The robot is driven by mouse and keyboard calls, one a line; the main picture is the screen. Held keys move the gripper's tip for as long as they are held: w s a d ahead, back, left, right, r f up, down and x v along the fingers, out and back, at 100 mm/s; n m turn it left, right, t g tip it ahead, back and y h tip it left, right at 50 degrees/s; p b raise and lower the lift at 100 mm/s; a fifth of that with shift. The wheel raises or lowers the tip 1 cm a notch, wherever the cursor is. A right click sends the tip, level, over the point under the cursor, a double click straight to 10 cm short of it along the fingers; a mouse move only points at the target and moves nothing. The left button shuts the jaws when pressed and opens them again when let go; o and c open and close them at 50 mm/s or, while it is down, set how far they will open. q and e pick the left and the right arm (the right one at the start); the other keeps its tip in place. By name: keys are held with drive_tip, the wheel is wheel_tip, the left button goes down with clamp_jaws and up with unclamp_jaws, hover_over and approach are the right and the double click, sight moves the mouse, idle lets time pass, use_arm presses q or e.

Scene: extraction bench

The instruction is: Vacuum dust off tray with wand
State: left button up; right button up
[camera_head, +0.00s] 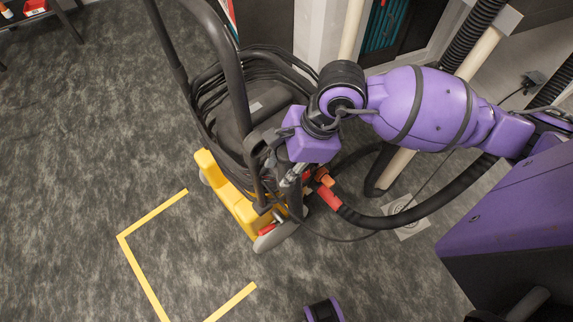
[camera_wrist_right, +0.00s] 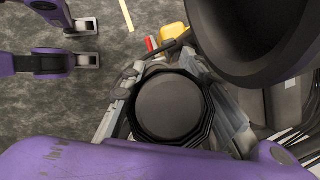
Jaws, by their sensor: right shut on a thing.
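My right gripper (camera_head: 284,183) reaches down beside the yellow-based cart (camera_head: 228,195). It is shut on a thin dark bar (camera_wrist_right: 166,49) beside the cart; the grip itself is mostly hidden in the head view. The right wrist view shows its grey fingers closing in past a black round disc. A red and orange fitting (camera_head: 328,192) sits at the end of a thick black hose (camera_head: 405,217), just right of the gripper. I cannot tell whether this is the wand. No tray or dust can be made out. My left gripper is not in view.
The cart carries a tall dark handle frame (camera_head: 241,88) and coiled black cables (camera_head: 212,85). Yellow tape (camera_head: 140,265) marks the grey floor at lower left, which is clear. Pale pipes (camera_head: 398,167) and ribbed hoses (camera_head: 473,32) stand at the right.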

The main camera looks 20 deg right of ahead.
sight(284, 151)
drive_tip(key=shift+w+r, duration=0.1)
drive_tip(key=shift+r, duration=0.05)
clamp_jaws()
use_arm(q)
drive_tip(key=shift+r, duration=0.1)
use_arm(e)
drive_tip(key=shift+r, duration=0.15)
drive_tip(key=shift+r+p, duration=1.95)
drive_tip(key=shift+r, duration=0.9)
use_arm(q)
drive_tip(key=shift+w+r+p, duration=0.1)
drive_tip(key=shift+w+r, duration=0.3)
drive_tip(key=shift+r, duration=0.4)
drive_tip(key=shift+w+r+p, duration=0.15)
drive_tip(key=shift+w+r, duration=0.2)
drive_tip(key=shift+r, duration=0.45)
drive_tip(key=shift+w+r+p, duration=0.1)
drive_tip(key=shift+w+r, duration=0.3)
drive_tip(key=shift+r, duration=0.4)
use_arm(e)
drive_tip(key=shift+r, duration=0.7)
drive_tip(key=shift+a, duration=0.1)
